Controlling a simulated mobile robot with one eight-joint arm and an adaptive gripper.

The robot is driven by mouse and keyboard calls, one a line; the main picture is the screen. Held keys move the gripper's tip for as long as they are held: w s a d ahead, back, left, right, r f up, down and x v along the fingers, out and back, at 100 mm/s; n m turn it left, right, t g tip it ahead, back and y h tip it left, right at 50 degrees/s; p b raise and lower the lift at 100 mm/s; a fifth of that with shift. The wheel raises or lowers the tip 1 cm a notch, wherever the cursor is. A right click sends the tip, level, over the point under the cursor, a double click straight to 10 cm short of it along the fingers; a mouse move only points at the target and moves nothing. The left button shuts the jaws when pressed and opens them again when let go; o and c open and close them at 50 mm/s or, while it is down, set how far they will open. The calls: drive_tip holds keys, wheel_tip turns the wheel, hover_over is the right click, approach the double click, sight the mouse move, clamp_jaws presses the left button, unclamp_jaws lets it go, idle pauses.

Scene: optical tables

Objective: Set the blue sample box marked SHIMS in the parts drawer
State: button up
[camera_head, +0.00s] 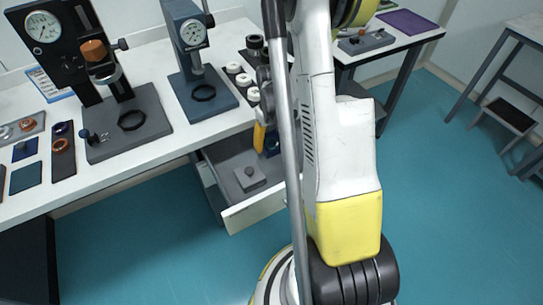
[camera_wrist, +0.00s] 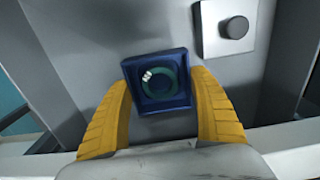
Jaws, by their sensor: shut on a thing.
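The blue sample box (camera_wrist: 157,106) is a small square tray with a dark teal ring and a small white mark inside. I cannot read a SHIMS label on it. In the wrist view it is between the yellow fingers of my gripper (camera_wrist: 160,82), which is shut on it. The parts drawer (camera_head: 255,212) is pulled open below the bench. In the head view a yellow finger and a bit of the blue box (camera_head: 272,143) show at the drawer's back part. My arm hides the drawer's right side. I cannot tell whether the box touches the drawer floor.
A grey square block with a round knob (camera_head: 250,179) lies in the drawer, beside the box; it also shows in the wrist view (camera_wrist: 233,27). The bench (camera_head: 205,136) overhangs the drawer's back. Dial gauge stands (camera_head: 203,88) and several small parts stand on the bench.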

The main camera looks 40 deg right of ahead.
wheel_tip(320, 180, down, 5)
drive_tip(key=shift+f+b, duration=0.15)
drive_tip(key=shift+b, duration=0.9)
drive_tip(key=o, duration=1.1)
drive_tip(key=shift+o, duration=0.2)
